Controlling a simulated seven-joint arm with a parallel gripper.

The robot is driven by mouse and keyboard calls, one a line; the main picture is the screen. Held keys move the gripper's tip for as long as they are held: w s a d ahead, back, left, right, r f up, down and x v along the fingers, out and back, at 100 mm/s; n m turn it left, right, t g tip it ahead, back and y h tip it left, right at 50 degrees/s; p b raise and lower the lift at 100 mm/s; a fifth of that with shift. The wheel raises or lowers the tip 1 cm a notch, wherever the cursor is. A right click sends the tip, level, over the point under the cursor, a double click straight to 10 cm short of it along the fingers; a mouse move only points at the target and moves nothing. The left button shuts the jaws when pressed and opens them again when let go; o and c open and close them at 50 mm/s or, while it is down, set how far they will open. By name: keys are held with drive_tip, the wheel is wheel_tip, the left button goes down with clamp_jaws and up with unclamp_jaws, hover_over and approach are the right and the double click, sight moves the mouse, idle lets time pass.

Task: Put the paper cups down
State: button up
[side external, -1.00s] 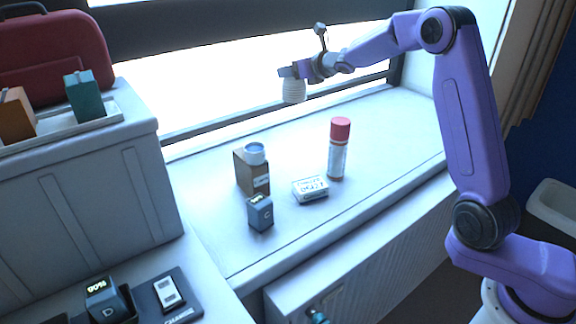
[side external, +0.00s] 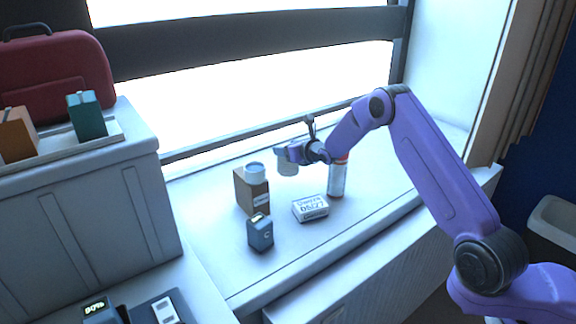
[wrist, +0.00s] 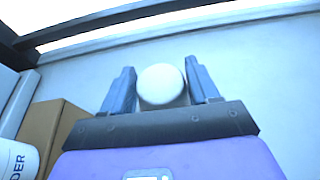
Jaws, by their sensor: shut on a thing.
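My gripper (side external: 287,154) is shut on the paper cups (side external: 288,166), a pale ribbed stack held upright. In the side external view they are just above or behind the middle of the ledge, right of a brown box. I cannot tell whether the cups touch the ledge. In the wrist view the cups (wrist: 161,85) show as a round white top between the two blue fingers (wrist: 161,88). Their lower part is hidden there.
The front right of the ledge is clear.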

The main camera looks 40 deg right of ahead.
drive_tip(key=shift+f, duration=2.35)
drive_tip(key=shift+f, duration=0.15)
drive_tip(key=o, duration=1.1)
drive_tip(key=shift+c, duration=0.2)
drive_tip(key=shift+r, duration=0.2)
drive_tip(key=s+r, duration=0.4)
drive_tip(key=r, duration=0.4)
drive_tip(key=shift+s+r, duration=0.3)
drive_tip(key=shift+s, duration=0.05)
drive_tip(key=shift+a, duration=0.2)
